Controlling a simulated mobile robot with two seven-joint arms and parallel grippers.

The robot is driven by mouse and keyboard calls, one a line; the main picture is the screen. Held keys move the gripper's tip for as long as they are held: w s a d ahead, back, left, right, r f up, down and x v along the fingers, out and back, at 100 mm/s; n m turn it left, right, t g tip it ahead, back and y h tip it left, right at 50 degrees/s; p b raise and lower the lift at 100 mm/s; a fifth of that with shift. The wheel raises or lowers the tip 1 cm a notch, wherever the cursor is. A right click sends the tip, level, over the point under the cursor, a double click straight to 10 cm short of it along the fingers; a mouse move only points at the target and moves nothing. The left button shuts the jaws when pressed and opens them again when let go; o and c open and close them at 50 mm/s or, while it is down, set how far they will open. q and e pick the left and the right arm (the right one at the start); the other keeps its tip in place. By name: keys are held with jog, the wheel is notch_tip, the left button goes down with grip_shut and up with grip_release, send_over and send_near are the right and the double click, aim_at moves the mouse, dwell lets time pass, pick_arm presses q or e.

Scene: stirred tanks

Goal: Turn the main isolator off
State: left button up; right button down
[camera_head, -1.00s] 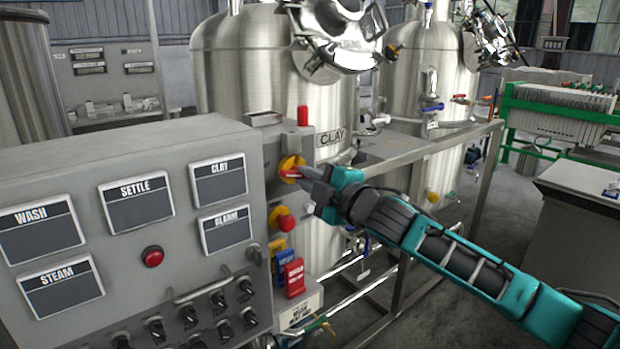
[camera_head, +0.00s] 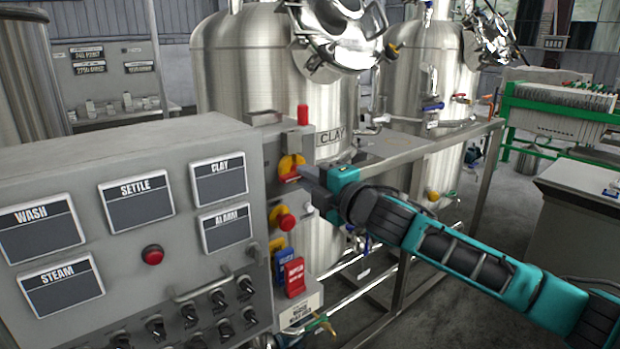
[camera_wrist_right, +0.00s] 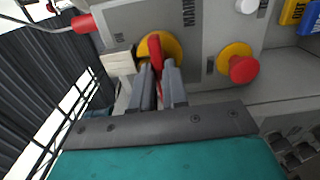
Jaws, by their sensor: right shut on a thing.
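The main isolator (camera_head: 291,163) is a red handle on a yellow round plate, on the side face of the grey control panel. My right gripper (camera_head: 302,176) reaches it from the right, its fingers at the handle. In the right wrist view the red handle (camera_wrist_right: 155,52) stands between the two grey fingers (camera_wrist_right: 160,72), which are shut on it; the yellow plate (camera_wrist_right: 172,46) shows behind. Part of the word "MAIN" is printed beside it. My left gripper is not in view.
Below the isolator is a red button on yellow (camera_head: 286,222), with blue (camera_head: 284,265) and red tags (camera_head: 295,278) lower down. The front panel (camera_head: 100,160) carries labelled displays and knobs. A steel tank (camera_head: 270,70) and a metal frame (camera_head: 440,145) stand behind my right arm.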

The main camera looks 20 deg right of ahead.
jog(key=c, duration=1.1)
grip_release()
jog(key=shift+c, duration=0.2)
jog(key=shift+s, duration=0.1)
jog(key=b+v, duration=0.2)
jog(key=v, duration=1)
jog(key=shift+s, duration=0.35)
jog(key=shift+d, duration=0.15)
jog(key=s+a+f+m+g+h, duration=0.1)
jog(key=s+a+f+m, duration=0.3)
jog(key=f, duration=0.6)
jog(key=s+d+f+m+g+h, duration=0.1)
jog(key=s+f+m+g, duration=0.1)
jog(key=f+m, duration=0.5)
jog(key=s+a+f+m+g, duration=0.1)
jog(key=s+a+f+m, duration=0.15)
jog(key=f, duration=0.95)
jog(key=s+f+m+g+h, duration=0.2)
jog(key=s+f+m, duration=0.4)
jog(key=s+f, duration=0.4)
jog(key=shift+s, duration=0.3)
